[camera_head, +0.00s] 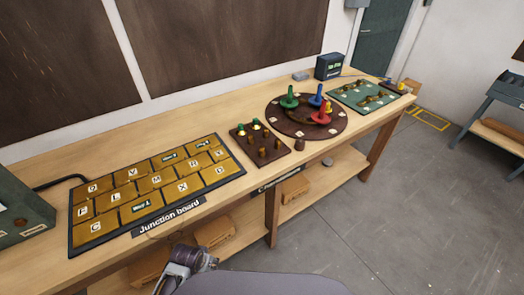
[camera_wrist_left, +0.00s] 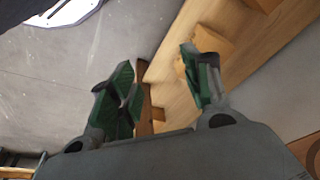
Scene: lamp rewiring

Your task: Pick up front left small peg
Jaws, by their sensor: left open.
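A small dark peg board (camera_head: 291,158) lies on the workbench, right of the junction board. Several short brown pegs stand on it; one at its front left (camera_head: 262,154) looks like the front left small peg. Pegs at the back of that board have light yellow-green tops. My left gripper (camera_head: 182,270) is low at the bottom of the head view, in front of the bench edge and apart from the pegs. In the left wrist view its green-padded fingers (camera_wrist_left: 160,72) are spread, with nothing seen between them. No peg shows clearly in that view. My right gripper is not seen.
The junction board (camera_head: 139,203) with gold keys fills the bench's left. A round dark board (camera_head: 285,123) with green, blue and red pieces and a green board (camera_head: 352,105) lie to the right. A small brown piece (camera_head: 328,161) is near the front edge. Boxes (camera_head: 213,232) sit on the lower shelf.

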